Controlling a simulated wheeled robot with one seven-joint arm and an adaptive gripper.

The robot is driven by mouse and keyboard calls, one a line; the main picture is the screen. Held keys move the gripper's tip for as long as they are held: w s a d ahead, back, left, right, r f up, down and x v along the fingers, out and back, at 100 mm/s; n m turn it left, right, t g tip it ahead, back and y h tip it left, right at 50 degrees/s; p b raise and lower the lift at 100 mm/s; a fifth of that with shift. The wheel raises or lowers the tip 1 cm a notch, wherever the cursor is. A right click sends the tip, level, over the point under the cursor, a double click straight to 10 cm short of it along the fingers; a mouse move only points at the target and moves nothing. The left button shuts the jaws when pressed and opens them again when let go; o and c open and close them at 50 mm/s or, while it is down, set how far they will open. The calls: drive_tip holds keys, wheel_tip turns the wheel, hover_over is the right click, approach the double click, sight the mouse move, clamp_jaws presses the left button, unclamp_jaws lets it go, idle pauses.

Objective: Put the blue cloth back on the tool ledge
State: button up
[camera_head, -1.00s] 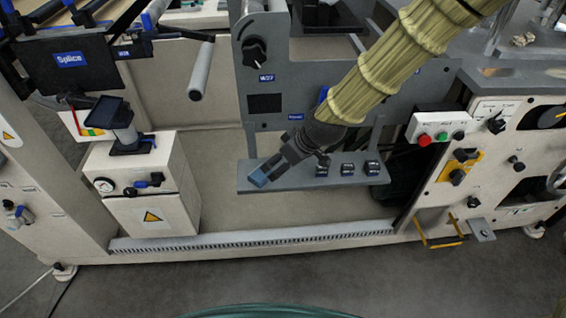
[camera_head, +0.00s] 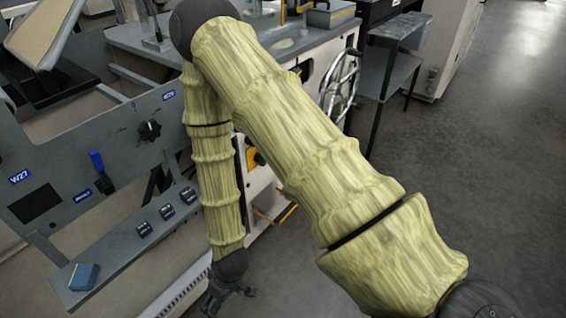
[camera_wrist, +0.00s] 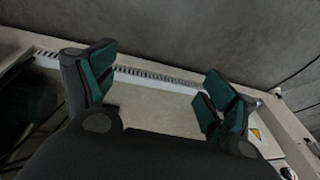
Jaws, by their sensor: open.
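The blue cloth (camera_head: 83,277), a small folded block, lies on the near left end of the grey tool ledge (camera_head: 112,252) in the head view. My gripper (camera_head: 228,298) hangs low to the right of the ledge, clear of the cloth and apart from it. In the wrist view my gripper (camera_wrist: 160,78) has its two green-padded fingers spread wide, with nothing between them. The cloth does not show in the wrist view.
Several small dark labelled blocks (camera_head: 167,211) stand along the ledge's right part. A handwheel (camera_head: 343,85) is beyond my arm. Open floor (camera_head: 480,190) lies at right.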

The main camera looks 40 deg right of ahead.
drive_tip(key=s+d+f+m+h, duration=0.1)
drive_tip(key=s+d+f+m, duration=0.1)
drive_tip(key=s+d, duration=0.4)
drive_tip(key=s+d+f+m+g+h, duration=0.1)
drive_tip(key=s+d+f+m, duration=0.1)
drive_tip(key=s+d+f, duration=0.2)
drive_tip(key=s+d, duration=0.3)
drive_tip(key=s, duration=0.3)
drive_tip(key=shift+s+g+h, duration=0.25)
drive_tip(key=shift+g+h, duration=0.05)
